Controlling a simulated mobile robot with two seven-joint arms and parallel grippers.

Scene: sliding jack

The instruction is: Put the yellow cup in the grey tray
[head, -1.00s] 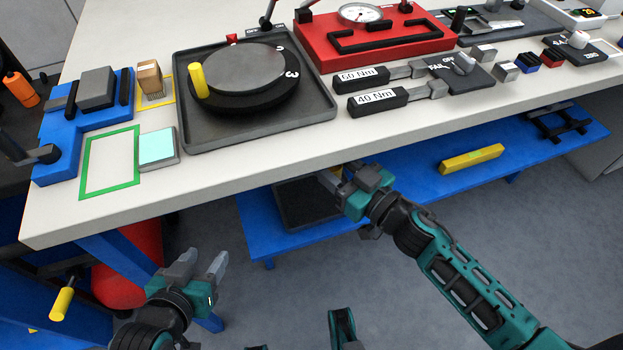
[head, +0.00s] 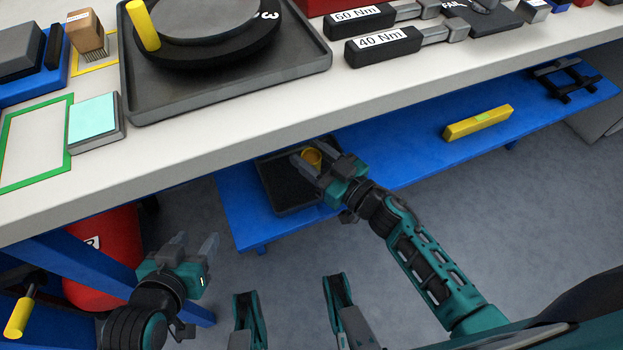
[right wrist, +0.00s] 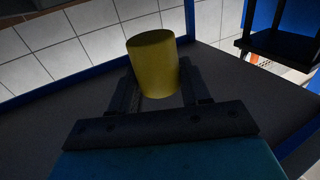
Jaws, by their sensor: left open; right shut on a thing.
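The yellow cup (head: 312,156) is between the fingers of my right gripper (head: 308,165), which is shut on it. In the right wrist view the cup (right wrist: 153,65) shows large between the two fingers, slightly tilted. The grey tray (head: 270,194) lies on the blue lower shelf, under the table's front edge. My right gripper and the cup are over the tray's right part in the head view; I cannot tell whether the cup touches the tray floor. My left gripper (head: 194,248) is open and empty, left of the tray and in front of the shelf.
The white table edge (head: 180,165) overhangs the blue shelf (head: 395,148). A yellow bar (head: 478,122) and a black rack (head: 573,82) lie farther right on the shelf. A red cylinder (head: 105,255) stands below the table at left.

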